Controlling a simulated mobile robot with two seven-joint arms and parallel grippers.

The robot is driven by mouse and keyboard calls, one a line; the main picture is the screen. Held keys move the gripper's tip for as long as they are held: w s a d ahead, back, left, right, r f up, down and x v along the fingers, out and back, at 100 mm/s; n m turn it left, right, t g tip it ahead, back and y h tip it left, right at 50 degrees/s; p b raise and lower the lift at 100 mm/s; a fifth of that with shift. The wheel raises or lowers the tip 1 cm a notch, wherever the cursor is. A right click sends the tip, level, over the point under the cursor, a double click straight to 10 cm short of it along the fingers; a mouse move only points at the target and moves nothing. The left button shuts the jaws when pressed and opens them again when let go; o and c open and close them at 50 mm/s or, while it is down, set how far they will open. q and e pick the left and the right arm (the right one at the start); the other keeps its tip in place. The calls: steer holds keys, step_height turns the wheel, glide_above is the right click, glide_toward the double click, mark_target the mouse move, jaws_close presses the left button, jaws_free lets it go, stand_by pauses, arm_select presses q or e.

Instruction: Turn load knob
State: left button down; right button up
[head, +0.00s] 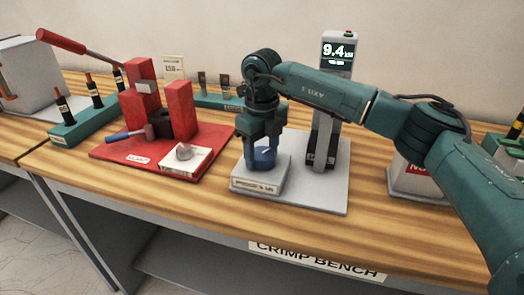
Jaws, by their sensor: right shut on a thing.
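The load knob (264,161) is a blue knob on top of a small grey box with a label, at the centre of the head view. My right gripper (263,148) points straight down over it and is shut on it, so the fingers hide part of the knob. The box stands on a light grey base plate (325,195). A grey column with a display (338,50) rises behind it and reads 9.4, with a small unit beside it. My left gripper is not in view.
To the left is a red press (142,100) with a long red lever (62,42) on a red plate. Teal racks (75,125) with dark pins stand farther left. A white box with a red label (415,180) sits behind my right arm.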

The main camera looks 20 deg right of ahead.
mark_target(262, 153)
steer(key=o, duration=1)
step_height(262, 153, up, 13)
steer(key=shift+r, duration=0.1)
